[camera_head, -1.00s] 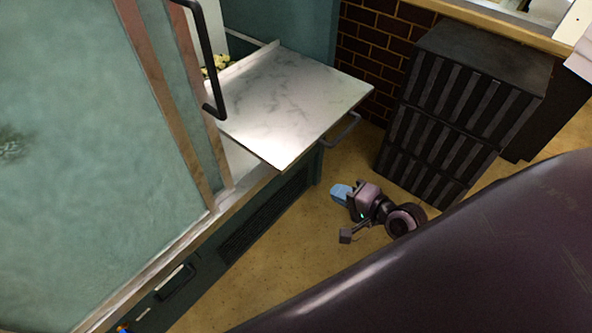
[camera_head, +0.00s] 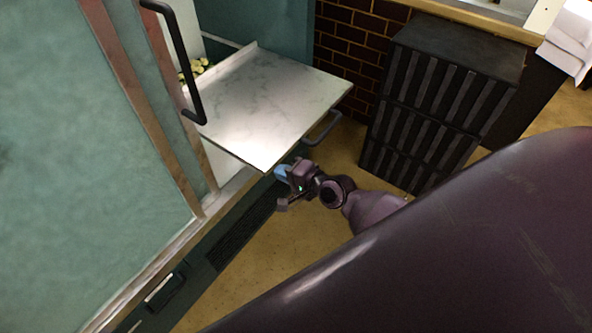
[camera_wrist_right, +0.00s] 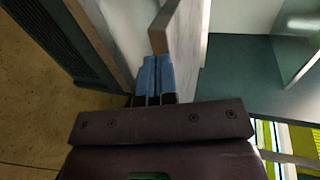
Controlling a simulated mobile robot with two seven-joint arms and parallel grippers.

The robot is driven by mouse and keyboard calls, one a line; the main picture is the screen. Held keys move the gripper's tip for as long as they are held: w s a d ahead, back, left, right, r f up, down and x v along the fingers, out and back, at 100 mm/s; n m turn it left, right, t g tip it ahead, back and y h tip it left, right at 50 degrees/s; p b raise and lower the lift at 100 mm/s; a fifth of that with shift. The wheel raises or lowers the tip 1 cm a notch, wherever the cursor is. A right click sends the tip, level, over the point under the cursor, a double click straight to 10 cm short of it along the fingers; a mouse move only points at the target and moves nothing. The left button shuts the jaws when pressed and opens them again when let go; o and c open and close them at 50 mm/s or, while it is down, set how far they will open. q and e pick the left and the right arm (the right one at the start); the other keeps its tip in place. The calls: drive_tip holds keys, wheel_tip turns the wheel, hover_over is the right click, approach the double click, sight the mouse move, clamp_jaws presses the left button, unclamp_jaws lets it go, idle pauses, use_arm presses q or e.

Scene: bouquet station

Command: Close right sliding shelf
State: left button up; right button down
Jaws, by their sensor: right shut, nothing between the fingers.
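The sliding shelf, a white marbled panel (camera_head: 270,105), sticks out from the green cabinet. A dark bar handle (camera_head: 325,129) shows at its right, below the panel. My right gripper (camera_head: 282,172) is at the panel's near corner, its blue fingertips close beside the edge. I cannot tell whether they touch it. In the right wrist view the blue fingers (camera_wrist_right: 153,72) are together and empty, with a pale marbled surface around them. My left gripper is not in view.
A glass door (camera_head: 110,130) with a tall dark handle (camera_head: 186,60) stands at the left. Black slatted crates (camera_head: 435,95) are stacked at the right by a brick wall (camera_head: 350,40). Open floor (camera_head: 250,265) lies below the panel.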

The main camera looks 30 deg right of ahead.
drive_tip(key=shift+w+a, duration=0.2)
drive_tip(key=shift+w, duration=0.25)
drive_tip(key=shift+w+a, duration=0.1)
drive_tip(key=shift+w, duration=0.15)
drive_tip(key=b, duration=0.2)
approach(206, 127)
drive_tip(key=f, duration=0.1)
drive_tip(key=s+f, duration=0.1)
drive_tip(key=f, duration=0.1)
drive_tip(key=shift+s+d+f, duration=0.15)
drive_tip(key=shift+s+d, duration=0.2)
drive_tip(key=w+a+b, duration=0.1)
drive_tip(key=w, duration=0.3)
drive_tip(key=w+a+b, duration=0.2)
drive_tip(key=w, duration=0.2)
drive_tip(key=w+a+b, duration=0.1)
drive_tip(key=w+a, duration=0.1)
drive_tip(key=w, duration=0.2)
drive_tip(key=shift+b, duration=0.35)
drive_tip(key=shift+w+a, duration=0.1)
drive_tip(key=shift+w, duration=0.4)
drive_tip(key=shift+w+a+r, duration=0.1)
drive_tip(key=shift+w+r, duration=0.1)
drive_tip(key=shift+s, duration=0.1)
